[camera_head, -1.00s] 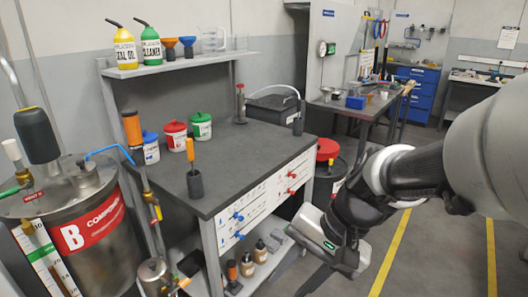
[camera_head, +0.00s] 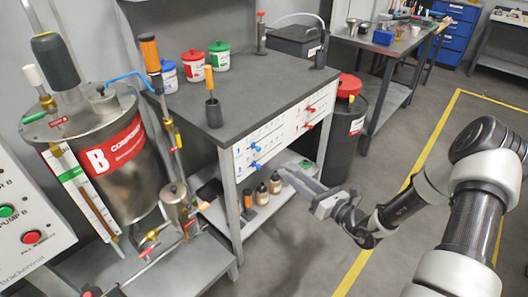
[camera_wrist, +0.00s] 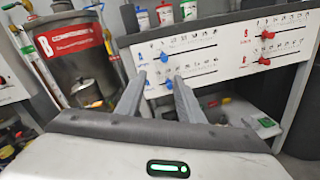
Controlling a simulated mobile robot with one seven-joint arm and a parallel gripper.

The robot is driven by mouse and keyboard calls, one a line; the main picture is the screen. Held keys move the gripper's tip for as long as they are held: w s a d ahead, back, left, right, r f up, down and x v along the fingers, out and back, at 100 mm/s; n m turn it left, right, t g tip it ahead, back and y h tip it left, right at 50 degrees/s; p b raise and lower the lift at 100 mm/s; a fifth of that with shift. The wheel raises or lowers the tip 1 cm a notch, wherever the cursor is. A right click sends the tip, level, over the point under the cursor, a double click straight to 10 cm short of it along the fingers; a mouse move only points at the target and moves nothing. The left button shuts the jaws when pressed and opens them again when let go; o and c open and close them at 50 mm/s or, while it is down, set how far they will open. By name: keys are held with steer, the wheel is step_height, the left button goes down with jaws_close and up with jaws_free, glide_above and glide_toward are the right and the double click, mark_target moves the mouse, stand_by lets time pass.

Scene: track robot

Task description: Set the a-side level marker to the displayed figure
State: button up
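The white panel (camera_head: 270,145) on the bench front has printed scale rows and sliding knobs. Its left part holds an upper blue knob (camera_wrist: 164,57) and a lower blue knob (camera_wrist: 168,84); the right part, marked with a red letter, holds an upper red knob (camera_wrist: 267,34) and a lower red knob (camera_wrist: 264,61). Which knob is the a-side level marker, I cannot tell. No displayed figure is readable. My gripper (camera_wrist: 159,79) is open and empty. It points at the panel; in the wrist view the lower blue knob appears near its right fingertip, with no contact visible.
A steel tank marked B (camera_head: 125,160) with a scale strip (camera_head: 77,185) stands left of the bench. Several bottles stand on the shelf (camera_head: 218,210) below the panel. A red-lidded drum (camera_head: 343,125) is right of the bench.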

steer(key=b, duration=0.3)
glide_toward(260, 149)
steer(key=shift+m+h, duration=0.3)
steer(key=shift+m, duration=0.1)
steer(key=x, duration=0.7)
steer(key=shift+a+r, duration=0.2)
steer(key=shift+a, duration=0.05)
jaws_close()
